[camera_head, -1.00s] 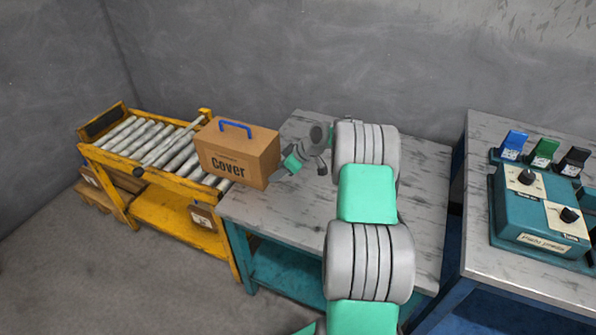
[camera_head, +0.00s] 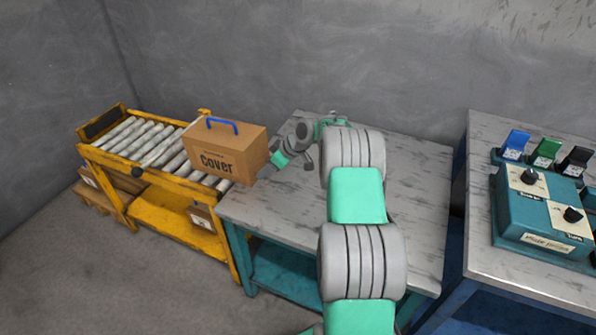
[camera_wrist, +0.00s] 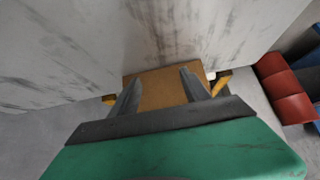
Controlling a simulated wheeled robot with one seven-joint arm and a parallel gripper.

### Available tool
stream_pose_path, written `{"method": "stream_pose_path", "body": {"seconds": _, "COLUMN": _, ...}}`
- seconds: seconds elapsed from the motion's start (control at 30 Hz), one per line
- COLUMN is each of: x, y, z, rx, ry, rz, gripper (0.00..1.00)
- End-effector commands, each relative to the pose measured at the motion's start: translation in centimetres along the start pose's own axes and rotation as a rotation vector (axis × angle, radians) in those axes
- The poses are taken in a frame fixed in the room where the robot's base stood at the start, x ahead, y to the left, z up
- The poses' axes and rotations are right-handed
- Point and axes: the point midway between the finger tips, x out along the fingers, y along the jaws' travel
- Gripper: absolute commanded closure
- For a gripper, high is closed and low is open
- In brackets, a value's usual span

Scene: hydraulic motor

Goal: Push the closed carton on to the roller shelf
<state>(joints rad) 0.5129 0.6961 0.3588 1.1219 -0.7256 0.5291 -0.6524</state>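The closed carton (camera_head: 232,160) is brown, marked "Cover", with a blue handle on top. It stands upright across the junction of the table's left edge and the right end of the roller shelf (camera_head: 108,160), a yellow frame with grey rollers. My gripper (camera_head: 272,162) is at the carton's right side, low over the table. In the wrist view, its two grey fingers (camera_wrist: 160,82) are spread apart, with the carton (camera_wrist: 160,95) showing between and beyond them. Nothing is gripped. Exact contact with the carton cannot be told.
The grey-topped table (camera_head: 265,205) is bare apart from my arm above it. The rollers left of the carton are clear. A second table (camera_head: 500,265) at right holds a teal control box (camera_head: 545,205) and several coloured items. A grey wall stands behind.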

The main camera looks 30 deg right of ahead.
Motion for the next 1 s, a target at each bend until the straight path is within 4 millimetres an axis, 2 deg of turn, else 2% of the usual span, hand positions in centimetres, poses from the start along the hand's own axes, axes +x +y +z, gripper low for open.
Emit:
{"method": "stream_pose_path", "body": {"seconds": 0.6, "x": 2.7, "y": 0.2, "z": -3.3, "rx": -0.001, "ry": 0.0, "rz": 0.001, "gripper": 0.45}}
{"method": "stream_pose_path", "body": {"seconds": 1.0, "x": 2.9, "y": 0.2, "z": -3.6, "rx": -0.001, "ry": -0.001, "rz": 0.0, "gripper": 0.45}}
